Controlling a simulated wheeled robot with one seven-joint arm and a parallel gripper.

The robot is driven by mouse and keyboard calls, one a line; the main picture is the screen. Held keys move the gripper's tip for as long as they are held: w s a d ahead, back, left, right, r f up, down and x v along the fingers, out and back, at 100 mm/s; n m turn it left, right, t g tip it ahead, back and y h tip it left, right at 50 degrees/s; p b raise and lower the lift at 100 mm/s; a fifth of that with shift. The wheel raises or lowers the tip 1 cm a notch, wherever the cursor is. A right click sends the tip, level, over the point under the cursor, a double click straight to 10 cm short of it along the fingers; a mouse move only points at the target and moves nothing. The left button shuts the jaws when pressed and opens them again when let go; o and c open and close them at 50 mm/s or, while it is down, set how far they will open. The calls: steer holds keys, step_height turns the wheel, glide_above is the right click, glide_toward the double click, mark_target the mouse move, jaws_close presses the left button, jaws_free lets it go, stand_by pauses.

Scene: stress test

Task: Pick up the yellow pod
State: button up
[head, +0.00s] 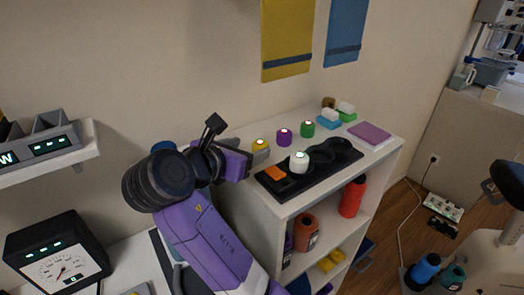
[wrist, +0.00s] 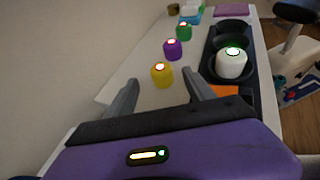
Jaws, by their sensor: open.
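The yellow pod (head: 260,145) stands upright on the white shelf top, nearest my gripper in a row with the purple pod (head: 284,136) and the green pod (head: 307,129). In the wrist view the yellow pod (wrist: 161,75) is just beyond and between the two fingertips, with a lit top. My gripper (wrist: 158,85) is open and empty, its fingers spread to either side of the pod's line. In the head view my gripper (head: 240,150) is at the left end of the shelf top, partly hidden by my arm.
A black tray (head: 322,170) holds a white pod (head: 299,161) and an orange block (head: 275,173), right of the row. Sponge-like blocks (head: 329,121) and a purple pad (head: 369,136) lie farther back. The wall stands close on the left.

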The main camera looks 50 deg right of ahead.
mark_target(257, 146)
steer(key=x, duration=0.6)
steer(key=shift+d+f, duration=0.15)
steer(key=shift+d, duration=0.05)
jaws_close()
